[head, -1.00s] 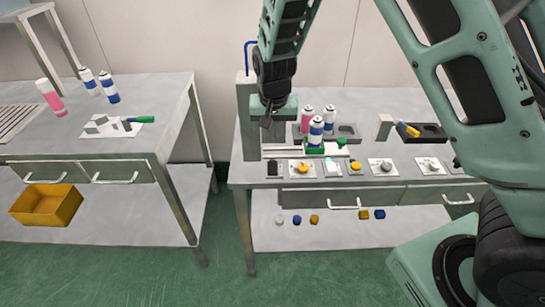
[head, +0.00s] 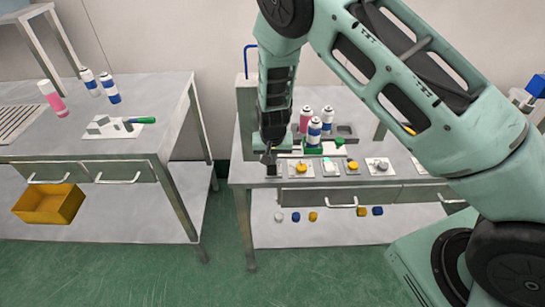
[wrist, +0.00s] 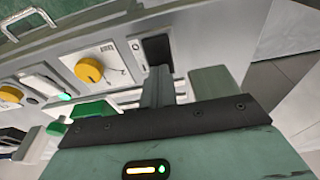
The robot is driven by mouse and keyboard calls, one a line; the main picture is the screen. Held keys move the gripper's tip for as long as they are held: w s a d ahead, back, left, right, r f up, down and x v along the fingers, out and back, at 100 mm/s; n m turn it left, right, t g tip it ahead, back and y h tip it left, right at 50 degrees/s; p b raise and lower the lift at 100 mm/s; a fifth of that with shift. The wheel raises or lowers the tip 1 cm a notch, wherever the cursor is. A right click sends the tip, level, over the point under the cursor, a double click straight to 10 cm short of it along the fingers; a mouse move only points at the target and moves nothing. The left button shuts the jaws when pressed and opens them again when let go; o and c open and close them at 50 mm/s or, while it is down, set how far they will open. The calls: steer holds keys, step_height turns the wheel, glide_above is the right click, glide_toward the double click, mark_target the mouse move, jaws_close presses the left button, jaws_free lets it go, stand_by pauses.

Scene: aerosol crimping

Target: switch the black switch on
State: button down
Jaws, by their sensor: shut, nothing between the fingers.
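The black switch (wrist: 156,49) is a dark rocker on a light plate, with O and I marks beside it, in the wrist view. My gripper (wrist: 158,70) is shut and empty. Its fingertips are at the lower edge of the switch in that view and cover a little of it; I cannot tell whether they touch. In the head view my gripper (head: 270,165) is low at the left end of the row of controls on the right-hand bench, and the switch there is mostly hidden by it.
A yellow knob (wrist: 90,70) sits on the neighbouring plate, with a lit green lamp (wrist: 66,97) farther left. Spray cans (head: 314,131) stand behind the controls on the right bench (head: 239,171). The left bench carries more cans, and a yellow bin (head: 48,204) sits below.

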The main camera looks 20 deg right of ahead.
steer(key=shift+w+f+b, duration=0.15)
steer(key=shift+f+b, duration=0.4)
steer(key=shift+b, duration=0.05)
steer(key=shift+r, duration=0.25)
steer(key=shift+p, duration=0.3)
steer(key=shift+s, duration=0.2)
steer(key=shift+s+a, duration=0.2)
steer(key=shift+s, duration=0.5)
steer(key=shift+r, duration=0.15)
